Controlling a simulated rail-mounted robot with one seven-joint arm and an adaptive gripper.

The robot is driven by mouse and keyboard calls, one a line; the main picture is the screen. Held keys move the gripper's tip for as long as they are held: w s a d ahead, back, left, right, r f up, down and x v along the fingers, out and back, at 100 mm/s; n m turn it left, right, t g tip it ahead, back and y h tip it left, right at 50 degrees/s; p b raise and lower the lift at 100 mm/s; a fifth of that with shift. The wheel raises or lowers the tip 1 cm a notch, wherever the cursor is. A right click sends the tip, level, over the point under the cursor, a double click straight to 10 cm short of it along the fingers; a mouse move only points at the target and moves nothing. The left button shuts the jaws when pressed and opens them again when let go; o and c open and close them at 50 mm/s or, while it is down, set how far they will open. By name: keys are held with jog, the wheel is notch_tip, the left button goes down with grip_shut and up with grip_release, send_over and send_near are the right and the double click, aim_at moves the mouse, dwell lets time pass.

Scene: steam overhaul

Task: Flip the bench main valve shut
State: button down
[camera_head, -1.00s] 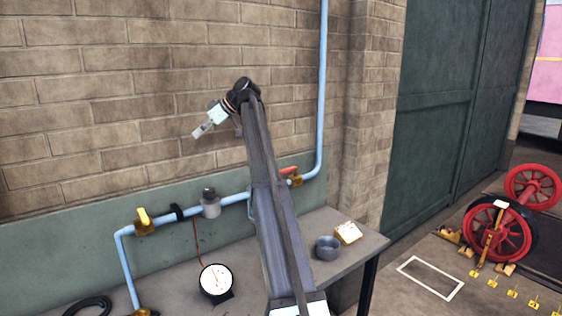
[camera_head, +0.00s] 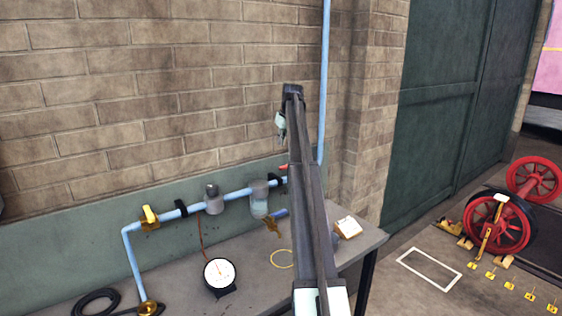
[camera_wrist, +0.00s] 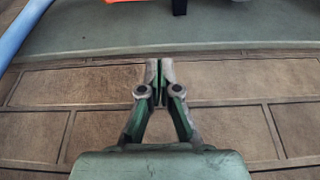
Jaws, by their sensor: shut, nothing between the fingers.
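A red valve handle (camera_head: 283,167) shows on the blue pipe near where it turns up the wall; my arm hides most of it. In the wrist view an orange-red piece (camera_wrist: 124,1) is cut off at the top edge. A yellow-handled valve (camera_head: 149,215) sits farther left on the same pipe. Which one is the bench main valve is not marked. My gripper (camera_head: 281,134) hangs in front of the brick wall, above the red handle and apart from it. In the wrist view my gripper (camera_wrist: 159,64) has its fingertips together, with nothing between them.
The blue pipe (camera_head: 235,195) runs along the wall above the bench (camera_head: 190,285). A grey cylinder (camera_head: 259,199) hangs on it. A round gauge (camera_head: 219,275), a yellow ring (camera_head: 282,258) and a pale block (camera_head: 348,227) are on the bench. Black hose (camera_head: 95,300) lies at left.

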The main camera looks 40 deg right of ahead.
notch_tip(320, 180, down, 9)
jog(key=p, duration=0.1)
jog(key=shift+s+f+p, duration=0.15)
jog(key=shift+s+p, duration=0.15)
jog(key=shift+s, duration=0.15)
dwell(0.5)
jog(key=shift+a, duration=0.15)
